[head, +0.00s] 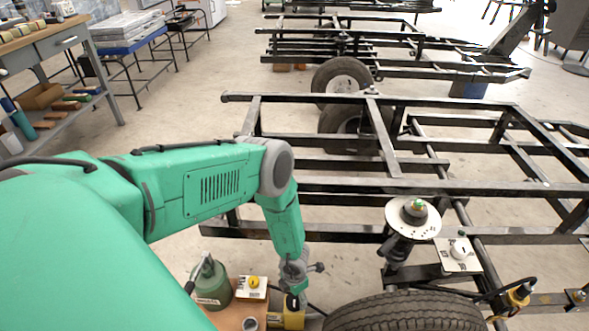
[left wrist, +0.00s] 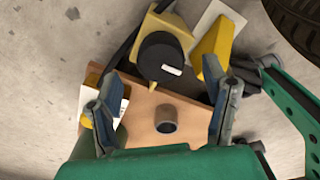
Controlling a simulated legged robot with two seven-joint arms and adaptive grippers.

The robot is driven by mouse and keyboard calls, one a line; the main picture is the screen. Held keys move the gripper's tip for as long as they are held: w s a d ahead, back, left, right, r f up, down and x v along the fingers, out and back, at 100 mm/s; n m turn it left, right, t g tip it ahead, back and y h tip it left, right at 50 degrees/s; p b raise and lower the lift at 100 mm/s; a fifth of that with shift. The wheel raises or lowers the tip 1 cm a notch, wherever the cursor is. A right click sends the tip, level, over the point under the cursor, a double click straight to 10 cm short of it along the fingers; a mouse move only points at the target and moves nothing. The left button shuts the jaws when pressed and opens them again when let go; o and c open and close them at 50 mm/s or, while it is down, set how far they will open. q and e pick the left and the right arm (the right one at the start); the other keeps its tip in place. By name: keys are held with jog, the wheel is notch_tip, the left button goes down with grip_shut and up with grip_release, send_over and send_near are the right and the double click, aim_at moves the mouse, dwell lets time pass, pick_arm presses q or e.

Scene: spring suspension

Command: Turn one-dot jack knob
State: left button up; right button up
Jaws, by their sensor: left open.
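A round black knob (left wrist: 162,56) with a short white mark sits on a yellow body (left wrist: 167,25) in the left wrist view; I cannot make out dots on it. The same knob (head: 292,301) shows just below my left gripper (head: 296,282) in the head view. My left gripper (left wrist: 160,82) is open, its fingers spread wide to either side of the knob's near side, with nothing held between them. A yellow knob on a white plate (head: 253,284) stands to the left, partly hidden by a finger in the wrist view. My right gripper is not in view.
A wooden board (left wrist: 145,105) bears a grey ring-shaped cup (left wrist: 166,120). A green bottle (head: 212,283) stands left of it. A tyre (head: 405,313), the black frame (head: 340,185) and a spring unit with a white disc (head: 398,218) lie to the right.

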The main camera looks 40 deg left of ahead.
aim_at(294, 299)
pick_arm(q)
notch_tip(294, 299, up, 8)
jog(key=p, duration=0.5)
jog(key=shift+r, duration=0.25)
